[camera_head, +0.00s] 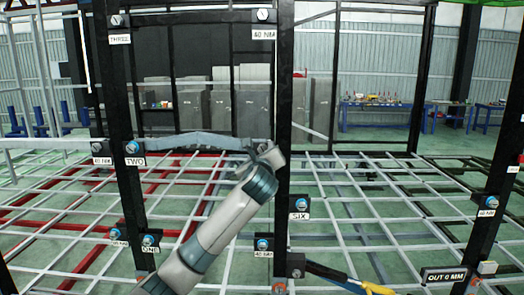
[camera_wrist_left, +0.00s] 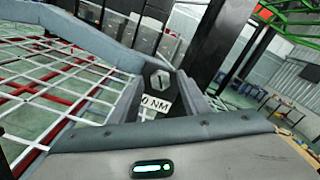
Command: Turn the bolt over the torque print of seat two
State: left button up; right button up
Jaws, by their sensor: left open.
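The seat plate TWO (camera_head: 134,161) is on the left dark post, under a blue-ringed bolt (camera_head: 133,147). My left gripper (camera_head: 267,156) is at the right dark post, level with that plate, and hides the post's face there in the head view. In the left wrist view a grey hex-head bolt (camera_wrist_left: 160,82) sits over a white print (camera_wrist_left: 156,106) of which "0 NM" can be read. My left gripper (camera_wrist_left: 165,92) also shows there, open, its fingers on either side of the bolt. Whether they touch it cannot be told. My right gripper is out of view.
A grey-blue bar (camera_head: 190,139) runs across between the two posts, close to the left gripper. Other bolts with plates sit at ONE (camera_head: 150,250), THREE (camera_head: 120,39) and SIX (camera_head: 300,216).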

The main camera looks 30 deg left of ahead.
pick_arm(q)
jog(key=shift+c, duration=0.3)
jog(key=c, duration=1)
